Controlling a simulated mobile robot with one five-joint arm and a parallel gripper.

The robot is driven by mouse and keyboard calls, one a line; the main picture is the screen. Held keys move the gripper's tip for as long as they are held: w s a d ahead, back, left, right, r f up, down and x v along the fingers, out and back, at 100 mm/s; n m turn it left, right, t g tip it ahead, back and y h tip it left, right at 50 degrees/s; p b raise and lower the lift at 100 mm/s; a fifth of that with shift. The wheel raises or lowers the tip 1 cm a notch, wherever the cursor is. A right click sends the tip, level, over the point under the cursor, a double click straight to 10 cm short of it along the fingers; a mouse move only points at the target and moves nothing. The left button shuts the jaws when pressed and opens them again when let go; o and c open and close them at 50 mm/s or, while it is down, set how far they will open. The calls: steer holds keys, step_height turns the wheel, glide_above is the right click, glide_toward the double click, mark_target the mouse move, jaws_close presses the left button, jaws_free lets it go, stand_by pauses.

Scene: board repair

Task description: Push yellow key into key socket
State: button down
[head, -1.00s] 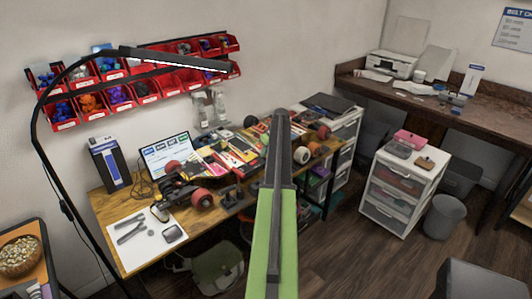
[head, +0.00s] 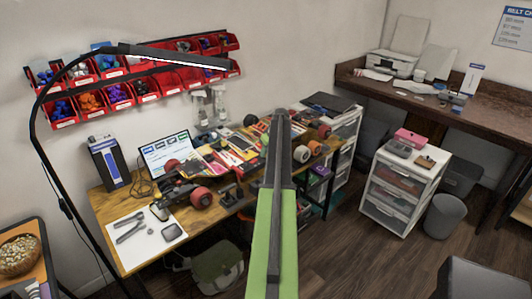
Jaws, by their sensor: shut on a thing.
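My arm, a green link with a dark upper part, rises through the middle of the head view and hides part of the cluttered workbench (head: 105,207) behind it. My gripper's jaws cannot be made out; the arm's far end hides that area. I cannot pick out a yellow key or a key socket. Yellow and red flat pieces lie among the parts on the bench, too small to identify.
A lit screen (head: 167,154) and a dark upright box (head: 108,162) stand at the bench's back left. A black lamp (head: 175,57) arches above. A white drawer unit (head: 393,198) and a grey bin (head: 445,216) stand right. Floor between bench and drawers is clear.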

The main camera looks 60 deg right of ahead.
steer(key=c, duration=0.9)
jaws_free()
steer(key=shift+r, duration=0.1)
steer(key=shift+r+p, duration=1.4)
steer(key=shift+p, duration=0.2)
step_height(320, 180, up, 6)
steer(key=p, duration=0.6)
